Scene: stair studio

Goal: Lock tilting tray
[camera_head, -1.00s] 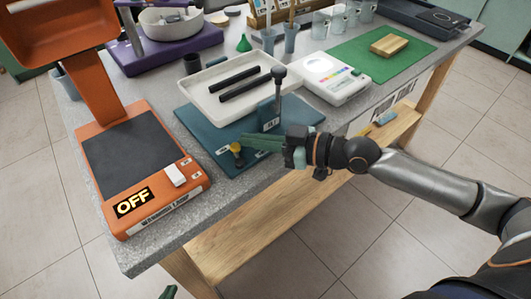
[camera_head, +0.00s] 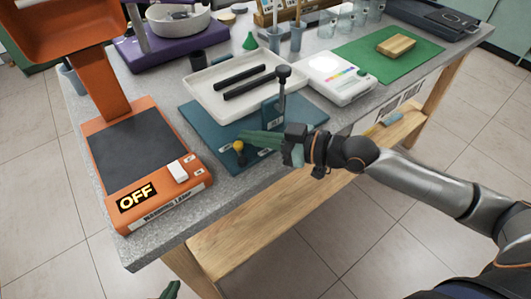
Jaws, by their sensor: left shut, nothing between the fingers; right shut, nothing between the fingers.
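The white tilting tray (camera_head: 202,104) holds two black bars and sits over a teal base (camera_head: 200,128) on the bench. A black-knobbed lever (camera_head: 283,73) stands upright at a teal bracket (camera_head: 271,111) by the tray's front right. A small yellow knob (camera_head: 238,146) on a dark stem is at the base's front edge. My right gripper (camera_head: 243,138) is shut and empty, its green fingers pointing left, with their tips just beside the yellow knob; I cannot tell whether they touch. Only the green tip of my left gripper (camera_head: 172,291) shows at the bottom edge, below the bench.
An orange warming lamp (camera_head: 140,215) reading OFF stands left of the base. A white device (camera_head: 338,82) and a green mat (camera_head: 420,62) with a wooden block (camera_head: 396,44) lie to the right. Beakers and a purple-based device (camera_head: 160,55) fill the back.

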